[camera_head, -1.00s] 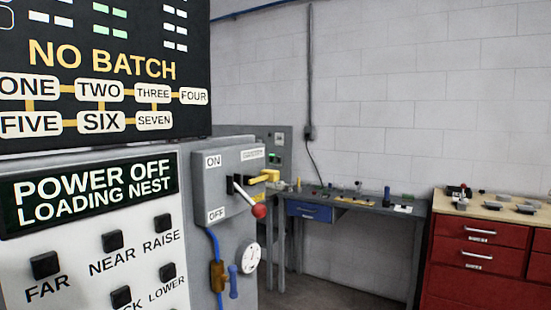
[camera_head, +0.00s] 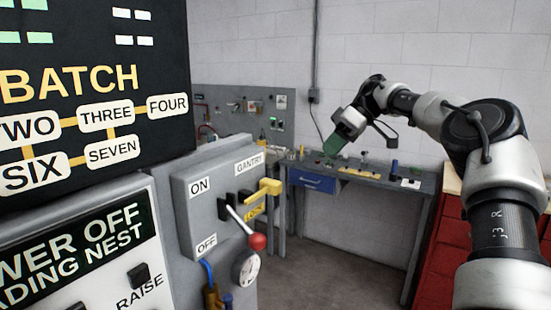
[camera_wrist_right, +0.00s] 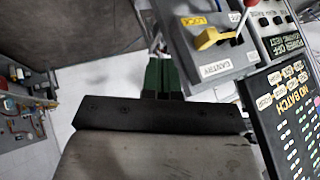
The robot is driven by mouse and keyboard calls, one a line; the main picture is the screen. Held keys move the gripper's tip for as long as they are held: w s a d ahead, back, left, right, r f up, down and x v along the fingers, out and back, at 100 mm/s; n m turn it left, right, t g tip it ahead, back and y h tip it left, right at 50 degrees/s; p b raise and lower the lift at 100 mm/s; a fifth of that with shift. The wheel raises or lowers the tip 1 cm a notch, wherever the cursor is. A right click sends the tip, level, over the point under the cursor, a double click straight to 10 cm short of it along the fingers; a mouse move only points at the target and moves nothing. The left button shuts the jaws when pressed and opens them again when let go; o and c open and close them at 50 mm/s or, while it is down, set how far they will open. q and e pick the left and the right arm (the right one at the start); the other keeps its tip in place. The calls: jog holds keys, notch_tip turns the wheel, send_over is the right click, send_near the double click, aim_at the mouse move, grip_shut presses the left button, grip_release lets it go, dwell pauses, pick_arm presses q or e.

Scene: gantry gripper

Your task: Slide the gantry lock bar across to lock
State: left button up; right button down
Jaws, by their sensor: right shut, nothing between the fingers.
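The yellow lock bar (camera_head: 264,188) sits on the front of a grey gantry switch box (camera_head: 190,225), above a yellow label. It also shows in the right wrist view (camera_wrist_right: 210,38). Beside it is a lever with a red ball (camera_head: 257,241), its ball hanging low, nearer the OFF label than ON. My right gripper (camera_head: 333,145), with green fingers, is shut and empty. It is in the air to the right of the box and higher in the picture, apart from the bar. The green fingers (camera_wrist_right: 163,75) also show in the right wrist view. My left gripper is not in view.
A dark sign board (camera_head: 95,80) and a button panel (camera_head: 110,265) stand at the left. A grey workbench (camera_head: 350,187) with a blue drawer and a red cabinet (camera_head: 437,255) are at the back and right. Floor between box and workbench is open.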

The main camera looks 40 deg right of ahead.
aim_at(270, 187)
jog(key=w+a+f+g+p, duration=0.1)
jog(key=a+f, duration=0.4)
jog(key=a, duration=0.7)
jog(key=w+p, duration=0.1)
jog(key=p, duration=0.1)
jog(key=shift+a+p, duration=0.35)
jog(key=shift+s, duration=0.1)
